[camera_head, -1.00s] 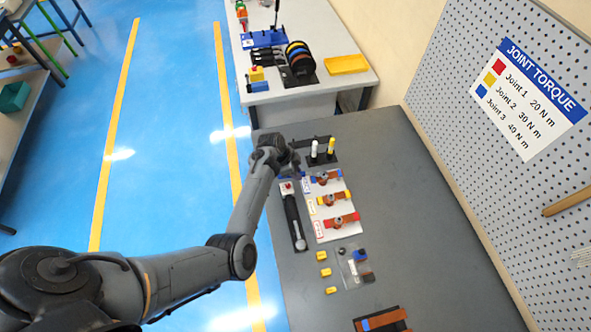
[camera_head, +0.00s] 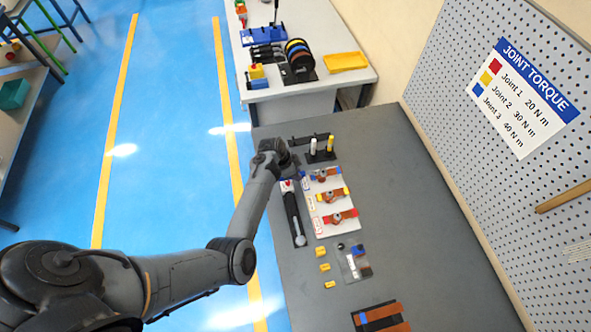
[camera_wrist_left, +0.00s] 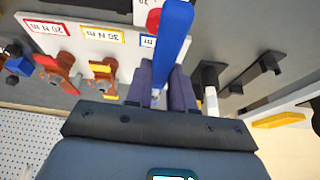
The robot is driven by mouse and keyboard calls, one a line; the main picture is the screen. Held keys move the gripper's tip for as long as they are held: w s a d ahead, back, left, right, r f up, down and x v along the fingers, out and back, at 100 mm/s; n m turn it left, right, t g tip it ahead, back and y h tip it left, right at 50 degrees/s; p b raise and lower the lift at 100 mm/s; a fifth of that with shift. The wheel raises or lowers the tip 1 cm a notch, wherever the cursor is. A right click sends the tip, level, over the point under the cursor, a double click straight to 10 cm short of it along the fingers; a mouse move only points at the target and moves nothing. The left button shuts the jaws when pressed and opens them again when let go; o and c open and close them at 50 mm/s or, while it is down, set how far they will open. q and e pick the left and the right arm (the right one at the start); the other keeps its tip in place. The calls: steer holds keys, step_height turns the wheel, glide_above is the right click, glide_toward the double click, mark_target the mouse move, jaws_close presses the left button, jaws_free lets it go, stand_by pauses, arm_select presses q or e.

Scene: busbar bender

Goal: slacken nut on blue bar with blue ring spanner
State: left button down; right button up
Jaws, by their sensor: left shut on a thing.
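The blue bar (camera_head: 320,177) lies with a brown bar at the far end of the board, close to the gripper. In the left wrist view the spanner and fingers hide the blue bar's joint. Whether the spanner touches the nut cannot be seen. My right gripper is out of view.
The yellow bar (camera_head: 345,192) and red bar (camera_head: 351,213) joints lie nearer on the board (camera_head: 328,228). A torque wrench (camera_head: 294,218) lies left of it. A black stand with white and yellow markers (camera_head: 321,150) is just beyond. The bench's right side is clear.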

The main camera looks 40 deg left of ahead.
arm_select(q)
steer(key=shift+s+d, duration=0.1)
steer(key=shift+d, duration=0.05)
steer(key=shift+d+r+n+p, duration=0.1)
steer(key=shift+n+p, duration=0.25)
steer(key=shift+n, duration=0.05)
steer(key=shift+s+d+n+y+p, duration=0.3)
steer(key=shift+d+n+p, duration=0.1)
steer(key=shift+n+p, duration=0.15)
stand_by(0.3)
